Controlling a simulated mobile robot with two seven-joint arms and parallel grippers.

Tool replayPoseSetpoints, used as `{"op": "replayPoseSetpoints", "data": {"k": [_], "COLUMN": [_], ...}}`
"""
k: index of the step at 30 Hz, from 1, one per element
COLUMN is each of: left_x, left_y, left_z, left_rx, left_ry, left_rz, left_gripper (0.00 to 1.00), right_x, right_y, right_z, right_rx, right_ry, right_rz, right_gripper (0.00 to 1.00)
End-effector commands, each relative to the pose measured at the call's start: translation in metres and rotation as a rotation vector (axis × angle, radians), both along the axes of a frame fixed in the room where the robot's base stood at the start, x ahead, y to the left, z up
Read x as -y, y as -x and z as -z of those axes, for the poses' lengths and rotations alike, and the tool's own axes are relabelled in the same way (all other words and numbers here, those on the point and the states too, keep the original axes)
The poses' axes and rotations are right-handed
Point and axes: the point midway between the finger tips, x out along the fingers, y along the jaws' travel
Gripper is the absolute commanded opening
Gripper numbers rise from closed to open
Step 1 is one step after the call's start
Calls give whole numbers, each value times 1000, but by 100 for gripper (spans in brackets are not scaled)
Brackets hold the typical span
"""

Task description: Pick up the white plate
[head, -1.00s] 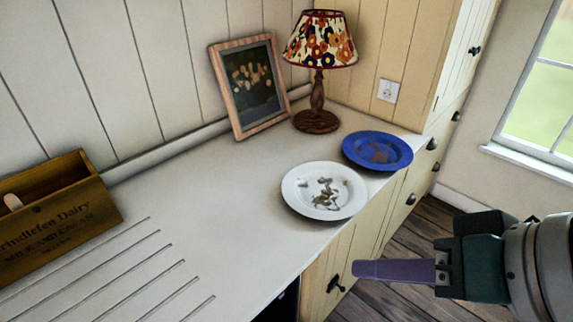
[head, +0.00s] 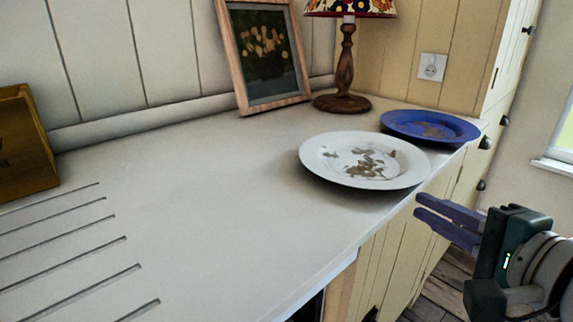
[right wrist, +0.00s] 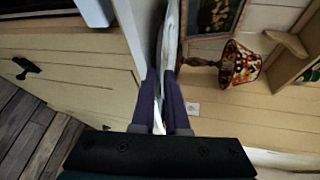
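The white plate (head: 330,168), with brown food remains on it, lies flat on the counter near its front edge. My right gripper (head: 418,205) has two purple fingers, slightly parted with a gap between them. It is beside the plate's near right rim, just off the counter's front edge, with nothing visibly held. In the right wrist view the fingers (right wrist: 160,74) point toward a thin, pale edge-on shape; whether the rim lies between them cannot be told. My left gripper is out of view.
A blue plate (head: 400,124) with brown remains stands behind and right of the white plate. A lamp (head: 346,70) and a framed picture (head: 264,55) stand at the back wall. A wooden crate (head: 22,145) is at left. The middle counter (head: 215,200) is clear.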

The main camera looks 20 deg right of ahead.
Motion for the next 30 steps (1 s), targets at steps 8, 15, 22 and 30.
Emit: {"op": "replayPoseSetpoints", "data": {"k": [8, 15, 22, 30], "left_x": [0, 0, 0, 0], "left_y": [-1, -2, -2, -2], "left_z": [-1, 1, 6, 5], "left_rx": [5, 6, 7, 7], "left_ry": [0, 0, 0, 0], "left_rz": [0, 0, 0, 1], "left_gripper": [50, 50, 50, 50], "right_x": [1, 1, 2, 2], "right_y": [-33, -60, -85, -86], "right_z": [6, 10, 17, 17], "right_rx": [1, 2, 0, -1], "right_ry": [2, 2, 3, 4], "right_rz": [-2, -3, -3, -3], "right_gripper": [12, 12, 12, 9]}}
